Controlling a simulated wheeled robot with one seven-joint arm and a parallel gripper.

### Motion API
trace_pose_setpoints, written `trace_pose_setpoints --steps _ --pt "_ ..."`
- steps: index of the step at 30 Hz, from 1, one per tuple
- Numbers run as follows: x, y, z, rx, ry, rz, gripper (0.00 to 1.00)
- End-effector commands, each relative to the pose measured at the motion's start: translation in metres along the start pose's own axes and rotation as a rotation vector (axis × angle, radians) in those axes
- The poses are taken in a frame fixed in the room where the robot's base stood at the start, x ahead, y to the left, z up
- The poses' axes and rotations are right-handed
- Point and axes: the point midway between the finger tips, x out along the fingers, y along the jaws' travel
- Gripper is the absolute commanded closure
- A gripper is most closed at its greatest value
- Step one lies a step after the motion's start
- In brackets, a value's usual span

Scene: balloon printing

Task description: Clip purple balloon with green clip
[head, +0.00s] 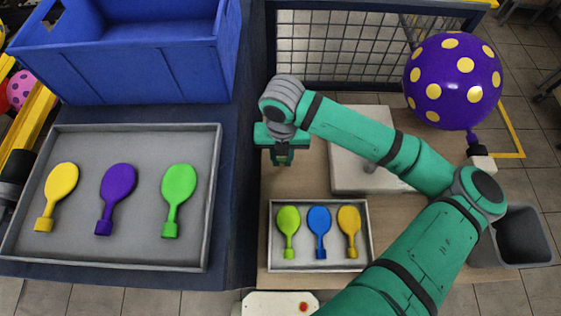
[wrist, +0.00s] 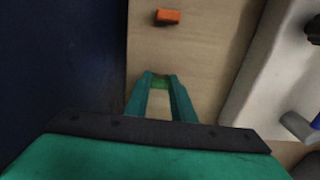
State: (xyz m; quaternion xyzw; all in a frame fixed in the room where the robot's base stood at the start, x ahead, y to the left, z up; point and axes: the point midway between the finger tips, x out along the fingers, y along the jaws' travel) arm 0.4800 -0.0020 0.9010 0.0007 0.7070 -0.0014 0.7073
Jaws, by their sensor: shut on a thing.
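The inflated purple balloon (head: 452,82) with yellow dots is at the upper right in the head view. Its neck (head: 472,136) points down to a dark and white nozzle (head: 481,160). My gripper (head: 282,158) is above the left part of the wooden table, well to the left of the balloon. In the wrist view my gripper (wrist: 160,80) is shut on a small green clip (wrist: 160,83), seen between the fingertips. The clip is hard to make out in the head view.
An orange clip (wrist: 168,16) lies on the table. A small tray (head: 273,262) holds flat green, blue and yellow balloons; a larger tray (head: 213,200) holds yellow, purple and green ones. A light panel (head: 350,165) lies under my arm. A blue crate (head: 150,70) stands upper left.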

Motion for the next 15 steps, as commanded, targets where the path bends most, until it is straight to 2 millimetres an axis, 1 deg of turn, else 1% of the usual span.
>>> trace_pose_setpoints --steps 15 --pt "-0.027 0.002 0.000 -0.002 0.000 0.001 0.92"
